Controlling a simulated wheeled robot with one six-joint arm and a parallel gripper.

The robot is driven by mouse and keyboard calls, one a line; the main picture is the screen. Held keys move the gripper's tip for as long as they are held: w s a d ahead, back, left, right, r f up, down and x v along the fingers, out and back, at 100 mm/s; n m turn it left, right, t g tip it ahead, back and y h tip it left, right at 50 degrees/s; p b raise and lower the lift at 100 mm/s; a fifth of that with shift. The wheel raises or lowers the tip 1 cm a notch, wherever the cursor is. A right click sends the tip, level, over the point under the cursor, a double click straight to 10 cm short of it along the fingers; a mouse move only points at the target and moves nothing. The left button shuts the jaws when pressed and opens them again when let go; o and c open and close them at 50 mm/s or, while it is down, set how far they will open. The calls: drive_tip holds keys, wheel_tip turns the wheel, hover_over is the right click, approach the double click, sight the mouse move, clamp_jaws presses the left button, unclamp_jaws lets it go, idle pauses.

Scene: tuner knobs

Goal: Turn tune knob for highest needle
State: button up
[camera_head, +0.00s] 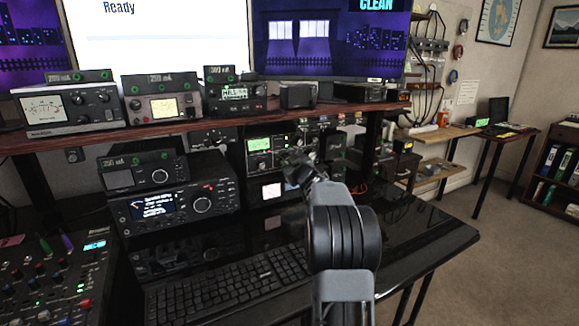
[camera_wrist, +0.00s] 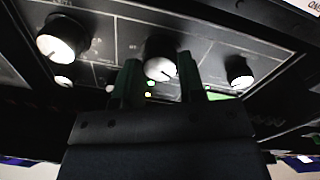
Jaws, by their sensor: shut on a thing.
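The panel (camera_wrist: 115,42) fills the upper part of the wrist view and carries three large knobs in a row. The middle knob (camera_wrist: 160,69) has a pale face with a dark mark and sits between the two fingertips. My gripper (camera_wrist: 159,75) is shut on this middle knob. In the head view my gripper (camera_head: 292,168) reaches the stacked gear under the shelf and hides part of its front. A green-lit meter (camera_head: 259,144) and a pale meter (camera_head: 271,190) show left of it; their needles are too small to read.
The left knob (camera_wrist: 63,38) and right knob (camera_wrist: 239,72) flank the fingers. A radio (camera_head: 175,205) stands left of my arm. The shelf (camera_head: 120,133) runs above. A keyboard (camera_head: 230,285) lies on the black desk (camera_head: 430,232), which has free room at right.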

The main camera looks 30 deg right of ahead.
drive_tip(key=shift+n, duration=0.4)
drive_tip(key=o, duration=0.9)
drive_tip(key=s, duration=0.4)
drive_tip(key=s+a, duration=0.1)
drive_tip(key=s, duration=0.4)
drive_tip(key=s+a+p, duration=0.1)
drive_tip(key=s, duration=0.3)
drive_tip(key=shift+s+a+f, duration=0.1)
drive_tip(key=shift+s+a, duration=0.1)
drive_tip(key=shift+s, duration=0.15)
drive_tip(key=shift+o, duration=0.2)
idle(0.5)
